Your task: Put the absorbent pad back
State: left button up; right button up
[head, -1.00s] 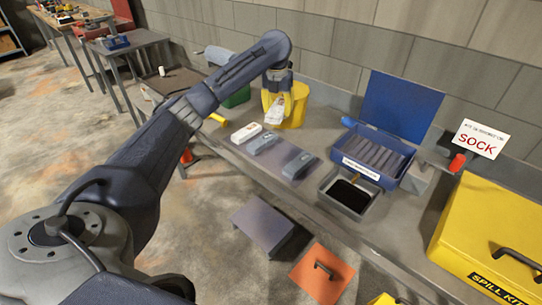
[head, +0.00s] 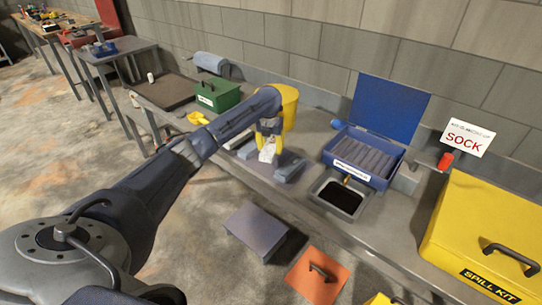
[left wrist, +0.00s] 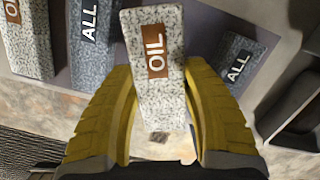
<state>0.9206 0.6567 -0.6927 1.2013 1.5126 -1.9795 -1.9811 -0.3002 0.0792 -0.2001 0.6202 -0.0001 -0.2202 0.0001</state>
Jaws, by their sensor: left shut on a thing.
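My left gripper (head: 268,140) is shut on a white speckled absorbent pad (head: 267,154) with a brown OIL label. The left wrist view shows this pad (left wrist: 160,95) between the yellow fingers. It is over the gap in a row of pads; whether it touches the mat I cannot tell. Left of the gap are a grey ALL pad (left wrist: 90,40) and a white OIL pad (left wrist: 27,40). Right of it is another grey ALL pad (left wrist: 240,62), also in the head view (head: 289,171). The left arm partly hides the row in the head view. My right gripper is not in view.
A yellow bucket (head: 290,104) stands behind the gripper. To the right are a blue open case (head: 390,112), a dark-filled tray (head: 325,189) and a yellow spill kit box (head: 455,225). A green box (head: 228,98) stands to the left at the back.

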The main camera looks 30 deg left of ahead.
aim_at(270, 148)
pick_arm(q)
jog(key=shift+f, duration=2.3)
jog(key=o, duration=1.1)
jog(key=shift+f, duration=0.1)
jog(key=r, duration=0.4)
jog(key=s+r, duration=0.1)
jog(key=r, duration=0.7)
jog(key=shift+s+d+r, duration=0.1)
jog(key=shift+s+d, duration=0.15)
jog(key=shift+s, duration=0.15)
